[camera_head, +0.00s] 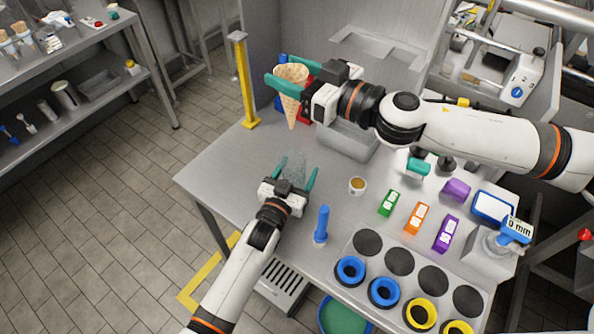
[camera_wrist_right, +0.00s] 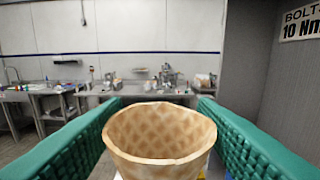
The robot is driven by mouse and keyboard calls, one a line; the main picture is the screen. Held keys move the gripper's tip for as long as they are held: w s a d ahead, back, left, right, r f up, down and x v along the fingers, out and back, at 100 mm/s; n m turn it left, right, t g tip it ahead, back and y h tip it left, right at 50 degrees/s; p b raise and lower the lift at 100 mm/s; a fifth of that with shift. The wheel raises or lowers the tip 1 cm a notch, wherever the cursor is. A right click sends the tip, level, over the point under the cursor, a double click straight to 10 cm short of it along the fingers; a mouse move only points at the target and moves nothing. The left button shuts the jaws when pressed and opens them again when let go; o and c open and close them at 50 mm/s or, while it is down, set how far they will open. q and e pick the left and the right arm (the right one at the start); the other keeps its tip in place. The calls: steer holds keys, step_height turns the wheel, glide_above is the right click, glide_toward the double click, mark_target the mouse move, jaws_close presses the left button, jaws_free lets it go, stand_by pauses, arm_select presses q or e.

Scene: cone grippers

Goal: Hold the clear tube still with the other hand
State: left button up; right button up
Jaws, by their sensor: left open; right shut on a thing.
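The clear tube (camera_head: 293,167) is a faint, see-through shape above the steel table in the head view. My left gripper (camera_head: 297,176) is open, with its two teal fingers on either side of the tube; I cannot tell whether either finger touches it. My right gripper (camera_head: 292,84) is shut on a waffle cone (camera_head: 289,100), held point down above the table's back left. The cone (camera_wrist_right: 160,145) also shows between green textured pads in the right wrist view, its open mouth up.
A blue upright post (camera_head: 321,226), a small cup (camera_head: 357,186) and green, orange and purple blocks (camera_head: 417,218) stand to the right of my left gripper. A panel with blue and yellow rings (camera_head: 384,291) lies at the front. A yellow post (camera_head: 243,80) stands at the back left corner.

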arm_select(q)
steer(key=shift+d+r+m+g+h, duration=0.15)
steer(key=shift+m+g+h, duration=0.55)
steer(key=shift+m+h, duration=0.4)
steer(key=shift+f+h, duration=0.2)
steer(key=shift+h, duration=0.2)
steer(key=shift+s, duration=0.1)
steer(key=shift+c, duration=0.4)
steer(key=c, duration=1)
steer(key=shift+d+r+y, duration=0.15)
steer(key=shift+y, duration=0.15)
